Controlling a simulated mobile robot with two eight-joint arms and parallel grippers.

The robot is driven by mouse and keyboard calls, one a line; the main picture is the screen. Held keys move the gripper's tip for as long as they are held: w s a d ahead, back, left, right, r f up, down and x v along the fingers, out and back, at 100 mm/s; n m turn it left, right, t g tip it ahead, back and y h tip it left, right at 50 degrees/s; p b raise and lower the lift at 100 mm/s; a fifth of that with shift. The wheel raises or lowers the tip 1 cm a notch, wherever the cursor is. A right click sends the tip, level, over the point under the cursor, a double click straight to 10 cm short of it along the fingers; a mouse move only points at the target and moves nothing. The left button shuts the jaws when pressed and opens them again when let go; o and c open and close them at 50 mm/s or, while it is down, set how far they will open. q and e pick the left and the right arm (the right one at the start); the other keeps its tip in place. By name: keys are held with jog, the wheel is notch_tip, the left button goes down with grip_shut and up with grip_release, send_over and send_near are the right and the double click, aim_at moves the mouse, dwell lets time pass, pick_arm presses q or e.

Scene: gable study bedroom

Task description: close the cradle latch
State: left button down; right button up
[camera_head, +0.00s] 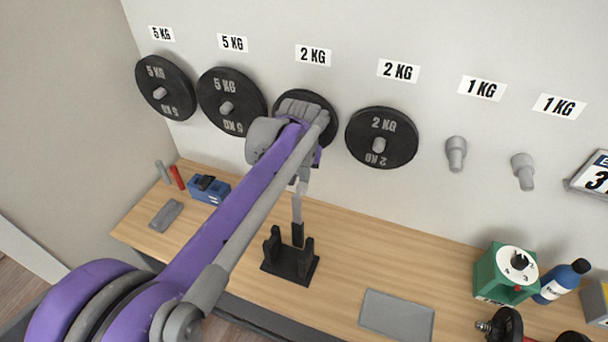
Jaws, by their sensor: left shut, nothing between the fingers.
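The black cradle (290,268) stands on the wooden bench, with a flat base and two upright posts. My left arm reaches in from the lower left over the bench. My left gripper (297,236) points down, shut and empty, with its dark fingertips at the cradle's posts. I cannot tell whether it touches the cradle. The latch cannot be made out apart from the cradle's dark posts, and its state cannot be told. My right gripper is not in view.
Weight plates (382,137) and bare pegs (456,153) line the wall behind. A grey tray (397,314) lies to the right of the cradle. A green device (498,274) and a blue bottle (562,281) stand farther right. A blue box (209,188) stands left.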

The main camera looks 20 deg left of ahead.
pick_arm(q)
jog(key=shift+s, duration=0.1)
jog(key=shift+s+r+t, duration=0.15)
jog(key=shift+s+t, duration=0.15)
jog(key=shift+t, duration=0.1)
